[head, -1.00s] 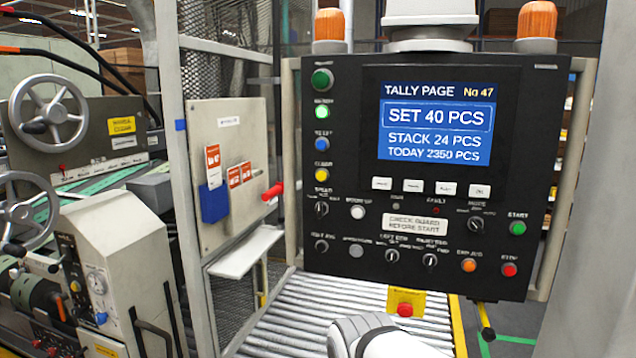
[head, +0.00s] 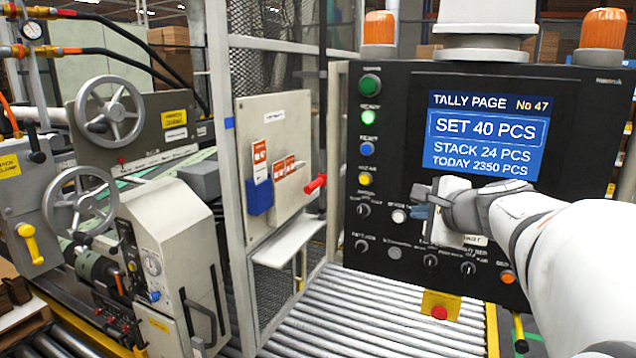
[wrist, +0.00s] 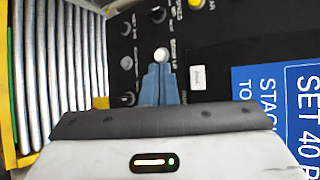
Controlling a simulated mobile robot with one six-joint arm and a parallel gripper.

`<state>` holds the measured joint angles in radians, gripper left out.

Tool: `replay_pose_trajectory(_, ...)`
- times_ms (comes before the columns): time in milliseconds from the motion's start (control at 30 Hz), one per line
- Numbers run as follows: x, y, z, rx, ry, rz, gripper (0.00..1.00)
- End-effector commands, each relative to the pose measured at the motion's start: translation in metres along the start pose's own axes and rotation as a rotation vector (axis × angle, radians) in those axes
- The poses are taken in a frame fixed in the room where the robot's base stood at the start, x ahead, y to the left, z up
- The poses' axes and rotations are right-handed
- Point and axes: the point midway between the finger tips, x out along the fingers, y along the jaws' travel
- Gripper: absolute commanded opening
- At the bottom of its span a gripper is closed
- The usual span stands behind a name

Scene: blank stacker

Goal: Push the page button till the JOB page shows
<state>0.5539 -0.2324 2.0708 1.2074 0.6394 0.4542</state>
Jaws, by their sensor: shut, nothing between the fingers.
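The black control panel (head: 385,90) stands at the right in the head view. Its blue screen (head: 480,135) reads TALLY PAGE No 47, SET 40 PCS, STACK 24 PCS, TODAY 2350 PCS. A white round button (head: 398,215) sits below the screen's left side; its label is too small to read. In the wrist view this button (wrist: 161,54) is just beyond the fingertips of my gripper (wrist: 160,70). The fingers are shut and empty and point at it; I cannot tell whether they touch. In the head view my gripper (head: 418,197) hides keys under the screen.
Green (head: 370,84), blue (head: 367,146) and yellow (head: 365,179) buttons line the panel's left side. Several knobs lie below. A red stop button (head: 439,312) on a yellow box hangs under the panel. A roller conveyor (head: 370,310) runs beneath, and a mesh guard stands left.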

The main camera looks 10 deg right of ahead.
Motion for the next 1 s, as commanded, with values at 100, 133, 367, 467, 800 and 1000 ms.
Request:
replay_pose_trajectory(100, 0.0, 0.0, 0.0, 0.001, 0.0, 0.0, 0.0)
replay_pose_trajectory(133, 0.0, 0.0, 0.0, 0.0, 0.0, 0.0, 0.0)
replay_pose_trajectory(367, 0.002, -0.001, -0.002, -0.001, 0.001, 0.002, 0.0)
replay_pose_trajectory(467, 0.008, -0.005, -0.006, -0.001, 0.001, 0.002, 0.0)
replay_pose_trajectory(800, 0.04, -0.03, -0.03, -0.001, 0.002, 0.004, 0.0)
replay_pose_trajectory(1000, 0.055, -0.039, -0.041, -0.002, 0.002, 0.002, 0.0)
